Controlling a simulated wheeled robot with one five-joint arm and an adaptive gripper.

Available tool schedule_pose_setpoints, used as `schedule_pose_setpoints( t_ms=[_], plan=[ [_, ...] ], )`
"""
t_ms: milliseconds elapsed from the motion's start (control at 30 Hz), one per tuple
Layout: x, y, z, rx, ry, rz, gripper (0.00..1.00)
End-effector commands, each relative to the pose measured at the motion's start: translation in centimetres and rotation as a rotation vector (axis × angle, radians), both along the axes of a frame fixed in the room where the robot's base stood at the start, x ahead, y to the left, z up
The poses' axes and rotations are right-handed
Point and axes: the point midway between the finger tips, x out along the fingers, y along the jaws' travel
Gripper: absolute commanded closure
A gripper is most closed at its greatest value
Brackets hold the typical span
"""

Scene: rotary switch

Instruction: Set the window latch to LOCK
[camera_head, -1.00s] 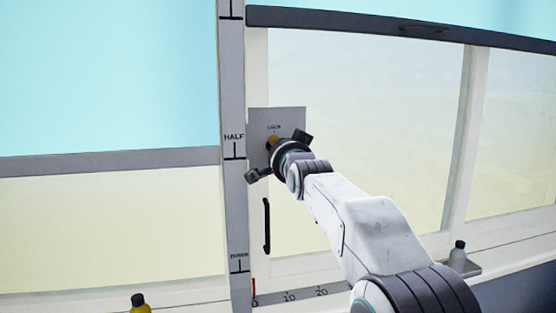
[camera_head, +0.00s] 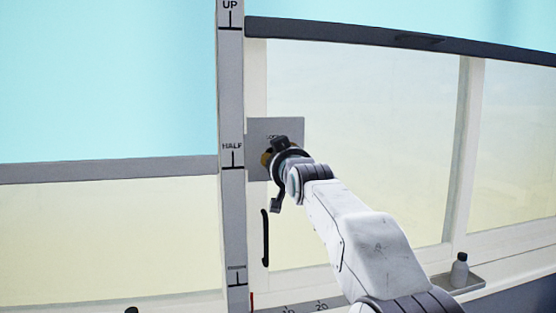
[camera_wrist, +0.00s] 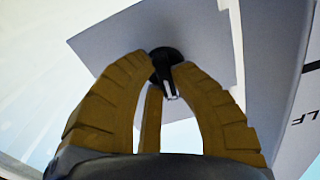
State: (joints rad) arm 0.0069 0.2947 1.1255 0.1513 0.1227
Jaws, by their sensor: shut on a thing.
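The window latch is a round black knob (camera_wrist: 165,53) with a white-lined pointer on a grey square plate (camera_head: 292,127), which also shows in the wrist view (camera_wrist: 105,40). A small label near the top of the plate seems to read LOCK (camera_head: 272,136). My gripper (camera_head: 266,158) is at the plate, its brown ribbed fingers closed around the latch in the wrist view (camera_wrist: 163,75). In the head view the gripper and wrist hide the knob. The pointer points towards the bottom of the wrist view; its setting against the labels cannot be read.
A grey post with UP and HALF marks (camera_head: 231,100) stands just left of the plate. A black handle (camera_head: 265,238) is below it. A grey bottle (camera_head: 459,270) stands on a small ledge at right. A dark cap (camera_head: 131,310) shows at the bottom edge.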

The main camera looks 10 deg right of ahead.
Motion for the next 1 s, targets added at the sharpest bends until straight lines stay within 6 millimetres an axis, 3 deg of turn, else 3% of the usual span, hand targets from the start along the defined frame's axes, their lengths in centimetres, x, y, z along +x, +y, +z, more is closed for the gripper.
schedule_pose_setpoints(
  t_ms=[300,867,900,1000],
  plan=[
    [-0.01,0.10,0.19,-0.115,-0.002,0.002,1.00],
    [-0.02,0.11,0.23,-0.140,-0.003,0.002,1.00],
    [-0.02,0.11,0.23,-0.139,-0.003,0.002,0.76],
    [-0.02,0.11,0.20,-0.139,-0.002,0.002,0.68]
  ],
)
